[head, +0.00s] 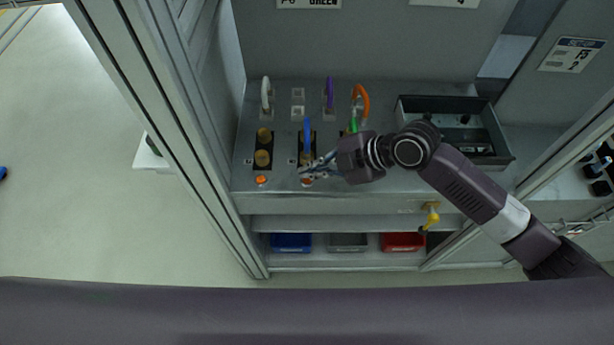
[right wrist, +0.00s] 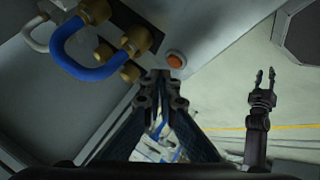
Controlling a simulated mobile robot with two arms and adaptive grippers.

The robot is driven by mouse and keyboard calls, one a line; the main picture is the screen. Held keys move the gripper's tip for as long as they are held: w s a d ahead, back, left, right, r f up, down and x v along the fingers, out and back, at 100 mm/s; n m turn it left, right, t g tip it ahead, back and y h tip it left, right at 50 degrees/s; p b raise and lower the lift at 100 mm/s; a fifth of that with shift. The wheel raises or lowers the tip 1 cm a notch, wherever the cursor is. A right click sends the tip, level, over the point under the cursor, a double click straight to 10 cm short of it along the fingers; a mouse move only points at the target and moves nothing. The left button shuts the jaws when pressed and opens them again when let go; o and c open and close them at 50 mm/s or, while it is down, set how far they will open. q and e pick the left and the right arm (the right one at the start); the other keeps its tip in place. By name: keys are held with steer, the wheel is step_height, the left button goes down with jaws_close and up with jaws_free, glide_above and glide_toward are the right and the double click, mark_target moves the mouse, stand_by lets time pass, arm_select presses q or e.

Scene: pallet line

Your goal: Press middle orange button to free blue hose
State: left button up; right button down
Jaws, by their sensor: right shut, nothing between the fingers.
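The blue hose (head: 307,133) stands at the middle black plate on the grey bench. In the right wrist view the blue hose (right wrist: 66,52) is a U-shaped loop joined to brass fittings. The middle orange button (head: 306,181) is in front of that plate, partly covered by my right gripper (head: 307,172). In the right wrist view the orange button (right wrist: 175,60) sits just beyond the shut, empty fingertips (right wrist: 161,82); I cannot tell whether they touch it. My left gripper (right wrist: 265,76) shows only in the right wrist view, apart from the bench, its fingers parted.
Another orange button (head: 261,180) lies to the left, below brass fittings (head: 263,158). White, purple and orange hoses (head: 361,101) stand behind. A dark tray (head: 505,146) is at the right. Blue, grey and red bins (head: 402,242) sit on the shelf below.

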mark_target(310, 180)
steer(key=shift+f, duration=0.15)
stand_by(0.5)
steer(key=shift+f+b, duration=0.3)
steer(key=shift+b, duration=0.05)
steer(key=shift+f+b, duration=0.35)
steer(key=shift+f, duration=0.1)
stand_by(0.5)
stand_by(0.4)
steer(key=shift+r+p, duration=0.7)
steer(key=shift+r, duration=0.15)
step_height(310, 180, up, 5)
steer(key=p, duration=0.4)
steer(key=shift+r, duration=0.1)
